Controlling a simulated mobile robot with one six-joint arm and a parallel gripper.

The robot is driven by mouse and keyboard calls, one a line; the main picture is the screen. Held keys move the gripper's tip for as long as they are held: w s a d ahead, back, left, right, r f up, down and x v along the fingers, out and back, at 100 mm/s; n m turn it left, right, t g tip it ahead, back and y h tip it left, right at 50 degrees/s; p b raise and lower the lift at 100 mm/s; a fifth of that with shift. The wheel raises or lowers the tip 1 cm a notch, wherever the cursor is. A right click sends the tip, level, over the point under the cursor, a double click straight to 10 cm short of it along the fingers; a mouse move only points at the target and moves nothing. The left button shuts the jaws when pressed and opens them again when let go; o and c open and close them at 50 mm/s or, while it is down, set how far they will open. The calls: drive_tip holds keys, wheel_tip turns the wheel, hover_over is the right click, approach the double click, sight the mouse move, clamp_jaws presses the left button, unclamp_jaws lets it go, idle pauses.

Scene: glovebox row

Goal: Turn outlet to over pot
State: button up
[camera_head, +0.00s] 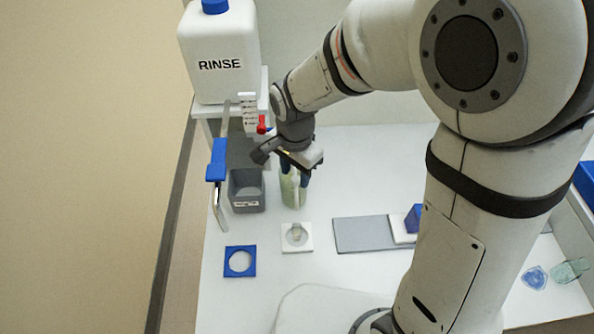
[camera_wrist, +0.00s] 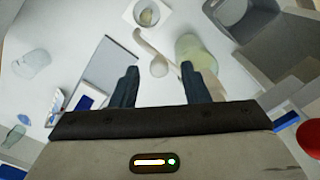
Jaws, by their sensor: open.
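The outlet (camera_head: 219,190) is a bent metal tube with a blue sleeve (camera_head: 216,160). In the head view it hangs at the left of the white shelf, its lower end left of and in front of the grey pot (camera_head: 247,203). The pot also shows at the upper right of the wrist view (camera_wrist: 285,48). My gripper (camera_head: 295,178) is open and points down, right of the pot and apart from the outlet.
A pale green vessel (camera_head: 293,193) stands by my fingers. A white RINSE bottle (camera_head: 219,85) sits on the shelf, with a red knob (camera_head: 262,125) below. A blue ring plate (camera_head: 240,272), white plate (camera_head: 296,248) and grey mat (camera_head: 360,236) lie in front.

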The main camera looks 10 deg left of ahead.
drive_tip(key=shift+f, duration=0.6)
clamp_jaws()
